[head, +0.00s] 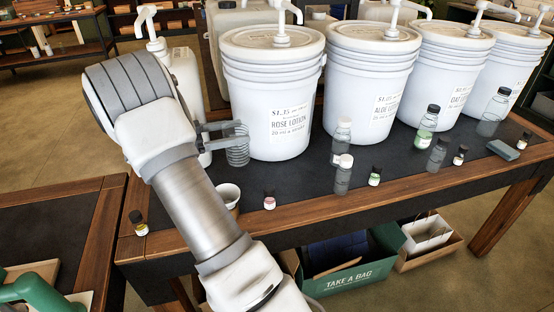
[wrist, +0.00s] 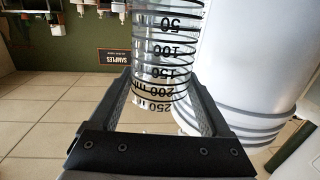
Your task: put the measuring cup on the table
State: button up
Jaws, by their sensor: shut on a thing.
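The measuring cup is clear with dark ring marks. In the head view the measuring cup (head: 238,152) is at the left part of the dark-topped table (head: 300,185), close beside the rose lotion bucket (head: 270,95). In the wrist view the measuring cup (wrist: 165,60) shows marks from 50 to 250 ml between the fingers. My gripper (head: 228,131) is shut on the cup, with one finger on each side; the fingers also show in the wrist view (wrist: 163,92). I cannot tell whether the cup's bottom touches the table top.
More white pump buckets (head: 372,85) line the table's back. A white jug (head: 185,75) stands left of the cup.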

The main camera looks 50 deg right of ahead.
aim_at(235, 163)
notch_tip(235, 163, down, 10)
jog(key=b, duration=0.3)
jog(key=shift+f, duration=0.15)
jog(key=o, duration=1.1)
jog(key=shift+o, duration=0.2)
jog(key=shift+r, duration=0.2)
jog(key=shift+w+a+r, duration=0.1)
jog(key=shift+w+a, duration=0.05)
jog(key=shift+a, duration=0.15)
jog(key=p+v, duration=0.2)
jog(key=v, duration=0.9)
jog(key=shift+a+p, duration=0.2)
jog(key=shift+p, duration=0.1)
